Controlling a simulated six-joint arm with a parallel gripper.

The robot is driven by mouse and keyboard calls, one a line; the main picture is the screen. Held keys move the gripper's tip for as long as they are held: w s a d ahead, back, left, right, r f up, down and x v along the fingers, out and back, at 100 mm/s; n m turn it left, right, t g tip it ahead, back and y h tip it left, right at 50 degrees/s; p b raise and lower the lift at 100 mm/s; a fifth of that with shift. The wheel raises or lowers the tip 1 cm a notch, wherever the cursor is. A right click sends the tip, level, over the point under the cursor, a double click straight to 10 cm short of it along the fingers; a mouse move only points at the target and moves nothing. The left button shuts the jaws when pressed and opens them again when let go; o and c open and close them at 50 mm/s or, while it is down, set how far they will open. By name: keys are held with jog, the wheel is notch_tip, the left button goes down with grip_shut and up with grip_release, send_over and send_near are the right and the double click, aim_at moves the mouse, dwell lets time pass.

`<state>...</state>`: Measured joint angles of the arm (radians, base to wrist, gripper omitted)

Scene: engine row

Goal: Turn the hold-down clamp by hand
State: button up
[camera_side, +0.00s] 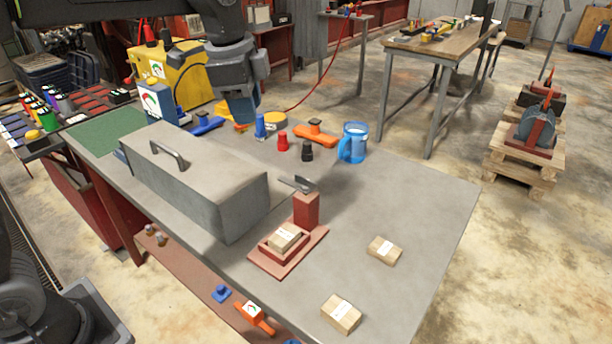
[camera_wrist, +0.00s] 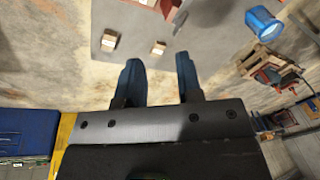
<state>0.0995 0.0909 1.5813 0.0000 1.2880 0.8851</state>
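The hold-down clamp is a grey bar (camera_side: 297,184) on top of a red post (camera_side: 306,210). The post stands at the back of a red base with a shallow tray (camera_side: 262,256). A tan package with a white label (camera_side: 286,236) sits in the tray. The bar lies across the post top and does not appear to reach over the package. In the wrist view, the grey bar (camera_wrist: 181,20) shows at the top edge, beyond the fingers. My gripper (camera_wrist: 158,65) is open and empty. In the side view, my gripper (camera_side: 241,118) hangs behind the grey box, away from the clamp.
A large grey box with a handle (camera_side: 195,185) stands left of the clamp. Two loose packages (camera_side: 384,250) (camera_side: 341,313) lie to the right and front. A blue mug (camera_side: 353,142), red and black knobs and an orange tool stand behind. The bench's right side is mostly clear.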

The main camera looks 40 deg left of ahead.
aim_at(306, 179)
jog(key=w+d+f+m+g, duration=0.2)
jog(key=w+d+f+m, duration=0.25)
jog(key=w+m, duration=0.4)
jog(key=shift+n, duration=0.85)
jog(key=f, duration=0.5)
jog(key=w+f, duration=0.1)
jog(key=f, duration=0.3)
jog(key=w+f, duration=0.1)
jog(key=f, duration=0.4)
jog(key=shift+a+f, duration=0.2)
jog(key=shift+f, duration=0.15)
grip_shut()
